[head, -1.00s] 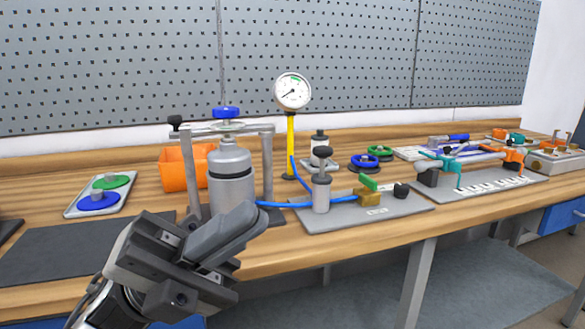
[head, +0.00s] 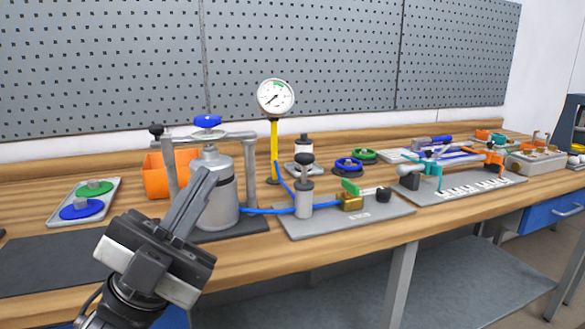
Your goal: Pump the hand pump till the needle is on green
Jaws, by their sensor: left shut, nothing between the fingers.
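The hand pump (head: 304,199) is a grey cylinder with a black knob (head: 304,158) on top, standing on a grey plate. The gauge (head: 276,97) is a white dial on a yellow post, with a green band near the top. Its needle points to the lower left, off the green. A blue hose (head: 268,211) runs along the pump's base, and a brass valve with a green lever (head: 350,188) sits to its right. My left gripper (head: 202,180) is shut and empty, in front of the grey vessel, left of the pump and apart from it. My right gripper is not in view.
The grey vessel (head: 226,196) stands in a clamp frame with a blue knob (head: 208,121). An orange bin (head: 156,176) is behind it. A tray (head: 110,187) with green and blue discs lies at left. Toggle clamps (head: 432,174) stand at right. The bench front before the pump is clear.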

